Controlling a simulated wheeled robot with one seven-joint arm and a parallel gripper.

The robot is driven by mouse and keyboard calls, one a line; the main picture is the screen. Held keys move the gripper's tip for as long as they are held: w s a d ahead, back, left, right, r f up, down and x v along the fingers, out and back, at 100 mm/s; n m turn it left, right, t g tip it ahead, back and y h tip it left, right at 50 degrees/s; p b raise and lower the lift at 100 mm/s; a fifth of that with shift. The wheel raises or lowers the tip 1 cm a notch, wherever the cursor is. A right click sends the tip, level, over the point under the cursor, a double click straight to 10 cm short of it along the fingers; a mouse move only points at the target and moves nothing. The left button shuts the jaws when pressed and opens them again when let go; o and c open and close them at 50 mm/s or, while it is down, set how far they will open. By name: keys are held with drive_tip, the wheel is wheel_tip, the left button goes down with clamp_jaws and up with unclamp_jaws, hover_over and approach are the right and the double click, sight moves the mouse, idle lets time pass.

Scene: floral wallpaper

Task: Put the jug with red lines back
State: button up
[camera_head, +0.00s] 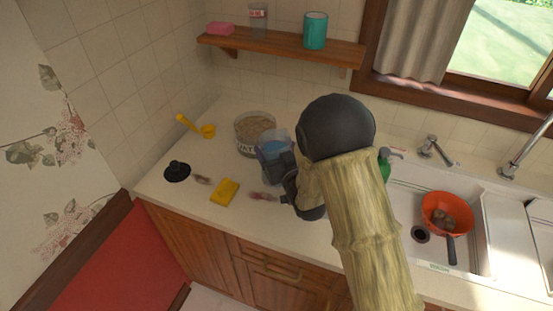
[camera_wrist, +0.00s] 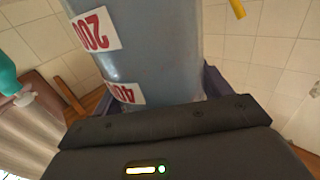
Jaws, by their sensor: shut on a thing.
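My gripper (camera_head: 288,170) is shut on a translucent blue-grey jug (camera_head: 271,146) over the left part of the counter. In the wrist view the jug (camera_wrist: 155,50) fills the space between the jaws and carries white labels with red numbers, 200 and 400. Its red lines cannot be made out. My arm hides part of the jug in the head view, and I cannot tell whether its base touches the counter.
A wooden shelf (camera_head: 340,54) above holds a pink block (camera_head: 220,28), a clear container (camera_head: 258,20) and a teal canister (camera_head: 315,30). Near the jug are a large jar (camera_head: 252,130), a yellow scoop (camera_head: 207,130) and a yellow sponge (camera_head: 224,191).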

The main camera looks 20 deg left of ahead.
drive_tip(key=shift+r, duration=0.1)
drive_tip(key=shift+w+d+f+p, duration=0.15)
drive_tip(key=shift+f+p, duration=0.25)
drive_tip(key=shift+f, duration=1.65)
drive_tip(key=o, duration=1.4)
drive_tip(key=shift+f, duration=0.15)
drive_tip(key=shift+s+d, duration=0.15)
drive_tip(key=shift+s, duration=0.15)
drive_tip(key=b+v, duration=0.3)
drive_tip(key=v, duration=0.8)
drive_tip(key=shift+s+d, duration=0.1)
drive_tip(key=shift+s, duration=0.1)
